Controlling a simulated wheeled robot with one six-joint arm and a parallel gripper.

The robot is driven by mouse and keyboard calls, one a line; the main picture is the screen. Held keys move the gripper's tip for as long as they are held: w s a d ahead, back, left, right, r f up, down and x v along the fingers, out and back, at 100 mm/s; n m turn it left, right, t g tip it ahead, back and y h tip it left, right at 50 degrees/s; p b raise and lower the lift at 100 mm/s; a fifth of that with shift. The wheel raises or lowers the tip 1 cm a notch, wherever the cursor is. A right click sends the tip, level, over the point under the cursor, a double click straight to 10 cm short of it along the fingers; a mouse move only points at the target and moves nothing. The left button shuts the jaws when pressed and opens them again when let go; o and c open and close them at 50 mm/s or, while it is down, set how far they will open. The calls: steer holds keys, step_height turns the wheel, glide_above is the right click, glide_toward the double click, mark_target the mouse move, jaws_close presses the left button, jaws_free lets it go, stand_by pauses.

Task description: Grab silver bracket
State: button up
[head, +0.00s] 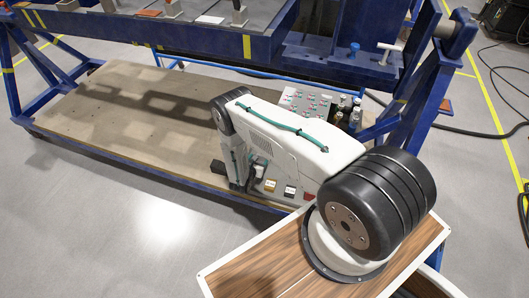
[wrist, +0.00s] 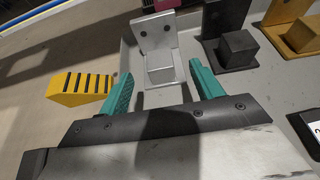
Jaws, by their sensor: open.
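The silver bracket (wrist: 157,40) is in the wrist view, at the top centre. It has an upright plate with two holes and a block at its foot, and stands on a grey surface. My gripper (wrist: 161,75) has two teal fingers spread wide and empty. The bracket's block lies just beyond and between the fingertips, and I see no contact.
A black bracket (wrist: 230,38) stands close to the right finger, with a golden-yellow bracket (wrist: 292,28) further right. A yellow block with black stripes (wrist: 80,88) is left of the left finger. In the head view, a blue jig frame (head: 200,42) spans the back above a wooden platform (head: 120,120).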

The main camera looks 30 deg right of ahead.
steer(key=x, duration=0.7)
steer(key=shift+w, duration=0.15)
steer(key=c, duration=1.2)
steer(key=shift+c, duration=1)
